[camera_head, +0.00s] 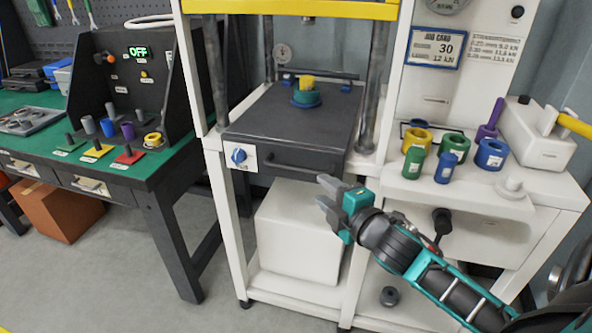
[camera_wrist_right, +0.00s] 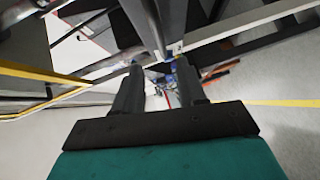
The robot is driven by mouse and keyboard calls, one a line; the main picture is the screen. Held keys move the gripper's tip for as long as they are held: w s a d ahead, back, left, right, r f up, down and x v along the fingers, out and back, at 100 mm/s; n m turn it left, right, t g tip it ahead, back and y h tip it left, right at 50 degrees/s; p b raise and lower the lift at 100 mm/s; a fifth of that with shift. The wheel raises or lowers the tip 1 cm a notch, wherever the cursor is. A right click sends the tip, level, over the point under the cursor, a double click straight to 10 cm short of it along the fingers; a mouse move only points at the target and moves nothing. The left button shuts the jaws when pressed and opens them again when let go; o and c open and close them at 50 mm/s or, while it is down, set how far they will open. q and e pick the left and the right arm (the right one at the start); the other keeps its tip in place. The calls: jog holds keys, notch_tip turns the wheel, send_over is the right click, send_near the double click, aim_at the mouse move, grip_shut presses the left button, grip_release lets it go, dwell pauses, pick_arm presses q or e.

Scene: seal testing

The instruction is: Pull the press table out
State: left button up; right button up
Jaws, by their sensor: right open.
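The press table (camera_head: 262,122) is a dark grey slab low between the metal columns of the white press frame. It carries a green ring (camera_head: 306,98) with a yellow piece (camera_head: 307,83) standing in it. A dark bar handle (camera_head: 292,168) runs across its front face. My right gripper (camera_head: 324,193) is open and empty, below and right of the handle and apart from it. In the right wrist view its two fingers (camera_wrist_right: 160,78) are spread with nothing held; a grey bar shows beyond them. My left gripper is not in view.
A white panel with a blue knob (camera_head: 239,155) sits left of the handle. A white box (camera_head: 300,230) stands below. Colored rings and cylinders stand on the right shelf (camera_head: 475,190). A green workbench (camera_head: 80,165) is at left.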

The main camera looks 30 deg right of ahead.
aim_at(300, 172)
jog(key=shift+w+d+f+b, duration=0.15)
jog(key=shift+w+f, duration=0.15)
jog(key=shift+w, duration=1.7)
jog(key=shift+w+d+f+b, duration=0.1)
jog(key=shift+w+f+b, duration=0.15)
jog(key=shift+w, duration=1.7)
jog(key=shift+w+d+f+b, duration=0.15)
jog(key=shift+w+f, duration=0.2)
jog(key=shift+w, duration=1.65)
grip_shut()
